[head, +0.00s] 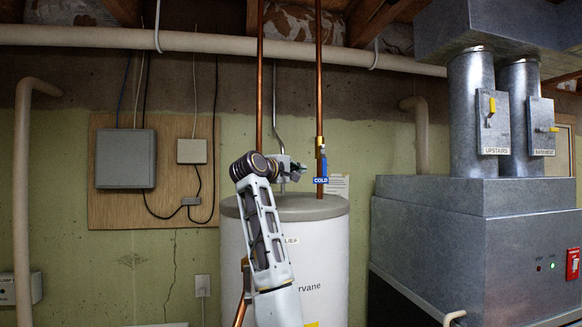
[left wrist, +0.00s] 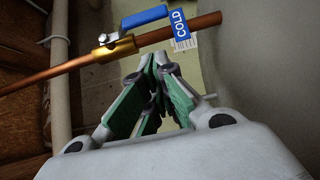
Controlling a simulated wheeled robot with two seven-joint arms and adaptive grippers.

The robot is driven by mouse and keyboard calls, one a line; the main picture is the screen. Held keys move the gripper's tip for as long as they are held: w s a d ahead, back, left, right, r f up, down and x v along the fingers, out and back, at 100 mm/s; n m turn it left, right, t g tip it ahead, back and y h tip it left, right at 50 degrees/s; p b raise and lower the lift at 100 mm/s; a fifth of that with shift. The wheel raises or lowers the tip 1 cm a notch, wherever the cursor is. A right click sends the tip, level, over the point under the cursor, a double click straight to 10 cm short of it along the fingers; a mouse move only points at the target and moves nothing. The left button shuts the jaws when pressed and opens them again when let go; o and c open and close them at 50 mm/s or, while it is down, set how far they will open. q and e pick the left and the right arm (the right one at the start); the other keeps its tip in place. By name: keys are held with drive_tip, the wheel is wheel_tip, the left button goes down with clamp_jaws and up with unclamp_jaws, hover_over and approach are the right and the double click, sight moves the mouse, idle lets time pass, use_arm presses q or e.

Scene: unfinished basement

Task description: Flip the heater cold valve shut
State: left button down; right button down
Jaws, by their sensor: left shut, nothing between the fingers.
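The cold valve has a brass body (head: 320,143) on the right copper pipe above the heater (head: 285,255). Its blue lever (head: 323,165) points down, roughly along the pipe. A blue COLD tag (head: 320,180) is at the lever's lower end. The left wrist view shows the brass body (left wrist: 113,46), blue lever (left wrist: 145,17) and COLD tag (left wrist: 181,28) beyond my fingertips. My left gripper (head: 301,171) is just left of the lever, apart from it in the head view. Its fingers (left wrist: 154,62) are shut and empty. My right gripper is out of view.
Another copper pipe (head: 260,80) rises left of the valve, close to my left wrist. A grey furnace (head: 475,235) with duct levers stands at the right. A grey box (head: 125,158) hangs on a plywood board at the left. A pale horizontal pipe (head: 210,40) crosses above.

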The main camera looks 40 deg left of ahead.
sight(323, 161)
use_arm(q)
drive_tip(key=w, duration=0.1)
drive_tip(key=w+d+p, duration=0.1)
drive_tip(key=w, duration=0.1)
drive_tip(key=w+d+p, duration=0.1)
drive_tip(key=w, duration=0.1)
drive_tip(key=shift+w+d, duration=0.15)
drive_tip(key=shift+d, duration=0.05)
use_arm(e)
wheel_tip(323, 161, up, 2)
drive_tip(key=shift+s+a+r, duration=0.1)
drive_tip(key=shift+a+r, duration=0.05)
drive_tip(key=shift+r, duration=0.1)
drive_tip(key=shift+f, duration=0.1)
use_arm(q)
drive_tip(key=shift+w+d+f+n+t+b, duration=0.15)
drive_tip(key=shift+d+f+n+t+b, duration=0.05)
drive_tip(key=shift+n+t+b, duration=0.4)
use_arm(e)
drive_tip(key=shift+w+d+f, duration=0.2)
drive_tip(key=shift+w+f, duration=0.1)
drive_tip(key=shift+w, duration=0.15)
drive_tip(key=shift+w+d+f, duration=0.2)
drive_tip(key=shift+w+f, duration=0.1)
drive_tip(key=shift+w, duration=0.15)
use_arm(q)
drive_tip(key=shift+w, duration=0.1)
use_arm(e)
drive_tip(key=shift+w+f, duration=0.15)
